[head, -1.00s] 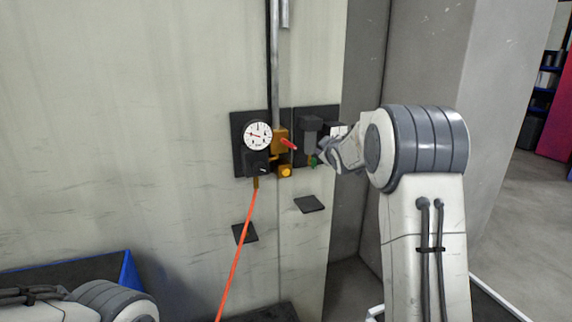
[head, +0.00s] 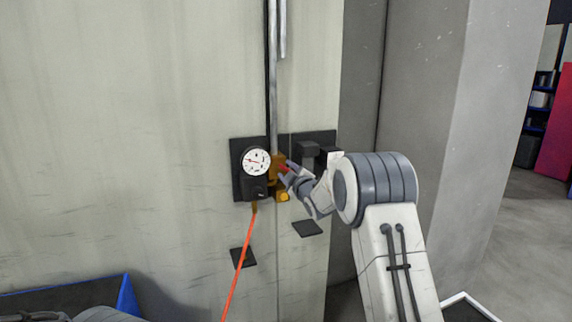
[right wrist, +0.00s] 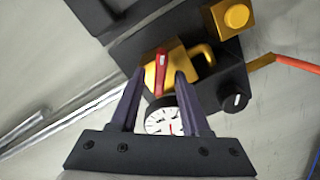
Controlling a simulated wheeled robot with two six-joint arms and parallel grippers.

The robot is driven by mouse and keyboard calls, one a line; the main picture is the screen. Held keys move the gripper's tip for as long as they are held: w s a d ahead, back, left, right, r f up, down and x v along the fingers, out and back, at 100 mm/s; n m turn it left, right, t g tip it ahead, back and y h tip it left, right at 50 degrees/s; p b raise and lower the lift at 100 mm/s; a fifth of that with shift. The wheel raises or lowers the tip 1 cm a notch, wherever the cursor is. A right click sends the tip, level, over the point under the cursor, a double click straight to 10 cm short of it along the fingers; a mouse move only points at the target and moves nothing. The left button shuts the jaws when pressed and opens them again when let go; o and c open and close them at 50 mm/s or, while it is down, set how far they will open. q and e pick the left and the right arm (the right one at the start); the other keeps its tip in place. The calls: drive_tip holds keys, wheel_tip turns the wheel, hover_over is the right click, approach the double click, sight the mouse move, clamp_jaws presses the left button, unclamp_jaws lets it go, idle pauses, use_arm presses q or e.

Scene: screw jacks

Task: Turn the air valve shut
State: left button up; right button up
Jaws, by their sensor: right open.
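The air valve is a brass-coloured block (head: 274,172) on a dark wall plate, with a red lever (head: 283,167). In the right wrist view the red lever (right wrist: 161,73) stands out from the brass body (right wrist: 178,55). My right gripper (head: 287,171) is at the lever in the head view. In the right wrist view my open right gripper (right wrist: 160,80) has one finger on either side of the lever, with gaps showing. The lever's lower end is close to the fingers; I cannot tell whether they touch it. My left gripper is out of view.
A round white gauge (head: 256,161) sits left of the valve, and an orange hose (head: 238,260) hangs below it. A yellow knob (head: 283,196) is just under the valve. A grey pipe (head: 273,80) runs up the wall. A dark bracket (head: 325,153) is to the right.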

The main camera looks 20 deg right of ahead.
drive_tip(key=shift+w, duration=0.55)
clamp_jaws()
